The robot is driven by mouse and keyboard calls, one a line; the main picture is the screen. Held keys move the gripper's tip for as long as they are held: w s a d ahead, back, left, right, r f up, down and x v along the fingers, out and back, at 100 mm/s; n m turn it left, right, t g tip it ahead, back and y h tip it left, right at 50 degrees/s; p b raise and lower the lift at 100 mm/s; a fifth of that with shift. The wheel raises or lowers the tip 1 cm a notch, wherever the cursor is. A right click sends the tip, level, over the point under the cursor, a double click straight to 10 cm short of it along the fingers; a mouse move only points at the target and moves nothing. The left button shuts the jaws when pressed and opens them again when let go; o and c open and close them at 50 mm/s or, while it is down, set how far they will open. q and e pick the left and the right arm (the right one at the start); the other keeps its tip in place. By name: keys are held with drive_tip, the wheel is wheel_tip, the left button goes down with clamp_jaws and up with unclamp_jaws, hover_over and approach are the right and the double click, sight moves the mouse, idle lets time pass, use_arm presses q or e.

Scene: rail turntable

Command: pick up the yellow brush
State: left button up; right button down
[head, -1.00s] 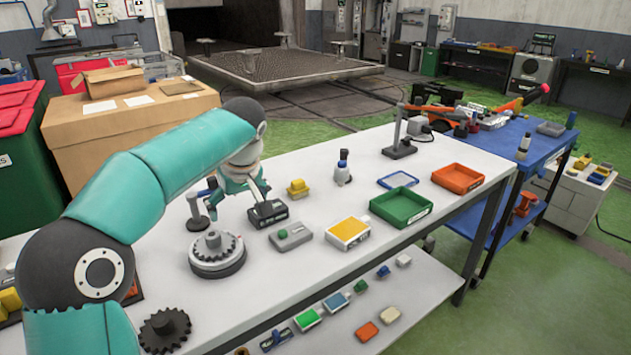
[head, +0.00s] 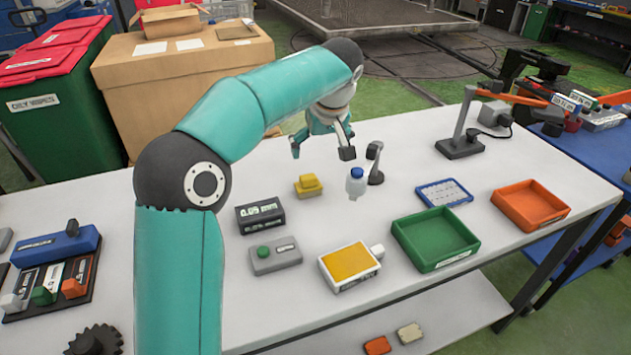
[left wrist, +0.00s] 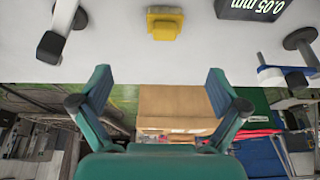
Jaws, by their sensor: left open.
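The yellow brush (head: 308,185) is a small yellow block with a raised top, lying on the white workbench. In the left wrist view the brush (left wrist: 165,22) shows at the top, beyond and apart from the fingertips. My left gripper (head: 322,150) is teal, open and empty. In the head view it hangs above and slightly right of the brush, toward the bench's far side. In the left wrist view my left gripper (left wrist: 158,78) has its fingers wide apart with nothing between them. My right gripper is not in view.
Close by are a white bottle with a blue cap (head: 356,183), a dark stand (head: 375,165) and a black display box (head: 260,216). Nearer stand a grey button box (head: 275,255) and a yellow-topped box (head: 350,266). Green (head: 436,239) and orange (head: 530,206) trays lie right.

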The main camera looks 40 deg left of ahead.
sight(309, 179)
use_arm(q)
drive_tip(key=x, duration=0.9)
drive_tip(key=shift+s+a+f, duration=0.2)
drive_tip(key=shift+s+f, duration=0.05)
drive_tip(key=shift+f, duration=0.1)
drive_tip(key=shift+s+x, duration=0.1)
drive_tip(key=shift+x, duration=1.45)
drive_tip(key=shift+s+x, duration=0.15)
drive_tip(key=shift+x, duration=1.4)
drive_tip(key=c, duration=1.2)
drive_tip(key=shift+r, duration=0.15)
drive_tip(key=shift+c, duration=0.2)
wheel_tip(309, 179, up, 20)
drive_tip(key=p, duration=0.3)
drive_tip(key=shift+p, duration=0.35)
drive_tip(key=o, duration=0.6)
drive_tip(key=c, duration=0.5)
